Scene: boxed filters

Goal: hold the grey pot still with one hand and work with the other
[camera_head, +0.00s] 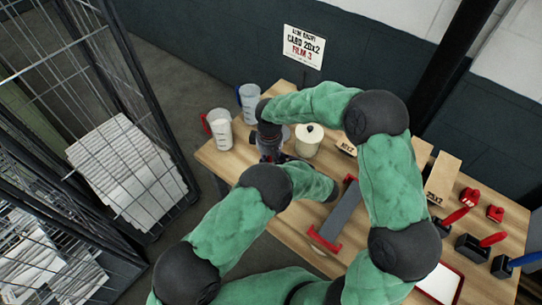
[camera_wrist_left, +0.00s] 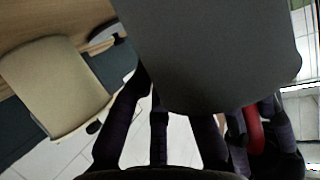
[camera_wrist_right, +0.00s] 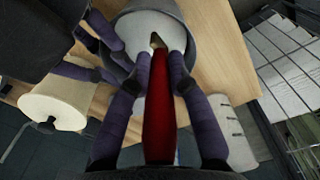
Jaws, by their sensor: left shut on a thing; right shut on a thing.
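The grey pot (camera_wrist_right: 186,18) has pale contents and stands at the left part of the wooden table. Its grey side fills much of the left wrist view (camera_wrist_left: 215,55). My left gripper (camera_wrist_right: 112,50) is shut on the pot at its rim side. My right gripper (camera_wrist_right: 158,62) is shut on a red handle (camera_wrist_right: 158,115) over the pot. The handle's lower end reaches the pale contents; how deep it goes I cannot tell. In the head view the two grippers crowd together and largely hide the pot.
A cream lidded pot (camera_head: 308,140) stands close beside the grippers. Two jugs (camera_head: 220,130) (camera_head: 249,102) stand at the table's left edge. A grey piece with red ends (camera_head: 337,215) lies mid-table. Tan boxes (camera_head: 442,178) and red-handled tools (camera_head: 455,216) are at right. Wire cages (camera_head: 75,100) stand left.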

